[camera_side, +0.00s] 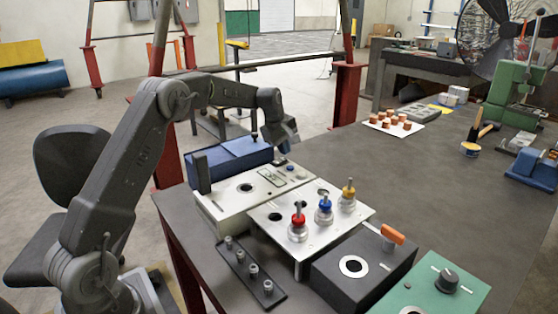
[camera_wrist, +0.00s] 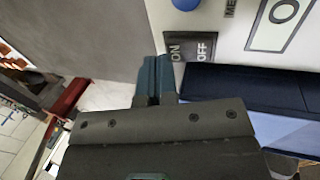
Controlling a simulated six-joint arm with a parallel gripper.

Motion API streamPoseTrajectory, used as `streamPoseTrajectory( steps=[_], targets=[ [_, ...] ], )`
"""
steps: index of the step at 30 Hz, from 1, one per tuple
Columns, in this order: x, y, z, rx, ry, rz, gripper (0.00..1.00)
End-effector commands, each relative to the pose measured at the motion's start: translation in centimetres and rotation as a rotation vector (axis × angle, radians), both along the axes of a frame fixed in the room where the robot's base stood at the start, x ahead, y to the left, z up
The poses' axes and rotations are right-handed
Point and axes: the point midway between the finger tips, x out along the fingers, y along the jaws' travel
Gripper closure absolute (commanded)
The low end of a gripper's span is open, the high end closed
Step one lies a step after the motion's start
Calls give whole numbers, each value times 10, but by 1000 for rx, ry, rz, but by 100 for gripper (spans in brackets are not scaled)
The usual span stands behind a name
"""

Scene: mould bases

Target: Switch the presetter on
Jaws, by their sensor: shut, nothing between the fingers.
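The presetter is a white box (camera_side: 225,207) with a display and a round dark opening on top. In the wrist view its white top (camera_wrist: 218,72) carries a dark rocker switch (camera_wrist: 192,47) marked ON and OFF. My gripper (camera_side: 281,155) is over the far right corner of the presetter. In the wrist view my gripper (camera_wrist: 157,60) is shut and empty, its tips beside the ON half of the switch. I cannot tell whether they touch it. A blue button (camera_wrist: 184,4) lies beyond the switch.
A blue box (camera_side: 230,158) stands behind the presetter. In front are a white plate (camera_side: 328,222) with red, blue and yellow-topped holders, a black block with an orange lever (camera_side: 392,234) and a green box with a knob (camera_side: 446,280). The table's right middle is clear.

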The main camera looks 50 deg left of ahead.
Motion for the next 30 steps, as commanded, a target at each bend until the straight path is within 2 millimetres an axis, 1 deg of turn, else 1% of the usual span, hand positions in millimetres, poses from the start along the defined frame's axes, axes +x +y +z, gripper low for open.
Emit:
streamPoseTrajectory(
  steps=[30],
  targets=[
    [0, 0, -15, 0, 0, 0, 100]
  ],
)
